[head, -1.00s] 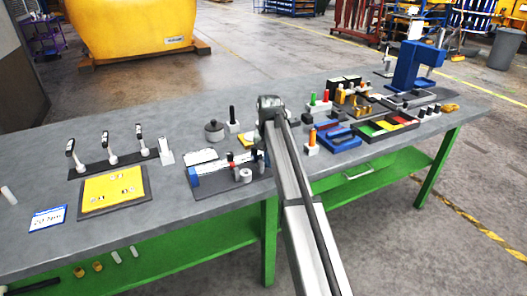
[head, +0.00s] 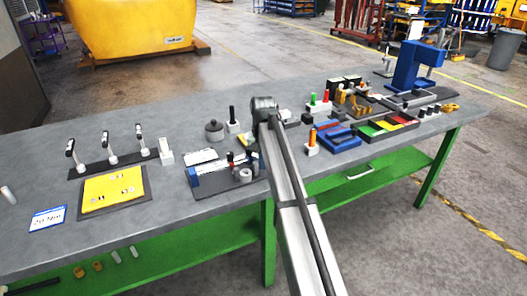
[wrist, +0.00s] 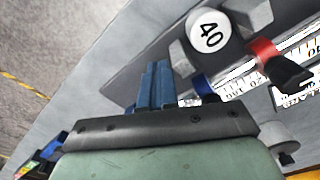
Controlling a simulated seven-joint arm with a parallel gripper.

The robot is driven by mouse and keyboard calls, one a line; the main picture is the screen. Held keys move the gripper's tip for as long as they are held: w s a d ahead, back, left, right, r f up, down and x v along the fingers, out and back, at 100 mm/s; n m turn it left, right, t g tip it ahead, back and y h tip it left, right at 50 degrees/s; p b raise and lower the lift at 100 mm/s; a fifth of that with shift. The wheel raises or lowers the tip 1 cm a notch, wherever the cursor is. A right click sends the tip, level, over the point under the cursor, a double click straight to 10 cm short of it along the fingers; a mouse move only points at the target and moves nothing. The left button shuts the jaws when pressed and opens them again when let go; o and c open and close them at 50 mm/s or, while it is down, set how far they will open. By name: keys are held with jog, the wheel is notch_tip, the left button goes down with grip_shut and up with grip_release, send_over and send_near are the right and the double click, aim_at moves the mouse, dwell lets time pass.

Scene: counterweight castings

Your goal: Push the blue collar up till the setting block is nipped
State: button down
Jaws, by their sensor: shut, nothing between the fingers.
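My gripper (wrist: 157,86) shows its blue fingers together in the wrist view, with nothing between them. A blue curved part (wrist: 203,87), apparently the blue collar, lies just right of the fingers, partly hidden by my gripper body; I cannot tell whether they touch. A white disc marked 40 (wrist: 208,31) is above it, between two grey blocky parts (wrist: 251,13). I cannot tell which part is the setting block or whether it is nipped. In the head view the dark base plate (head: 212,192) of this fixture lies left of my arm, which hides my fingers.
A red-collared black handle (wrist: 275,60) and printed scales stand right of the disc. In the head view a yellow mat (head: 112,190) lies left, a grey lidded pot (head: 214,131) behind. A blue tray (head: 338,137) and coloured bins (head: 385,126) stand right.

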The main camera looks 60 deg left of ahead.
jog(key=shift+s, duration=0.9)
dwell(1.1)
jog(key=shift+w, duration=0.3)
jog(key=shift+w, duration=0.4)
dwell(0.3)
notch_tip(320, 180, up, 7)
dwell(1.0)
jog(key=shift+w, duration=0.15)
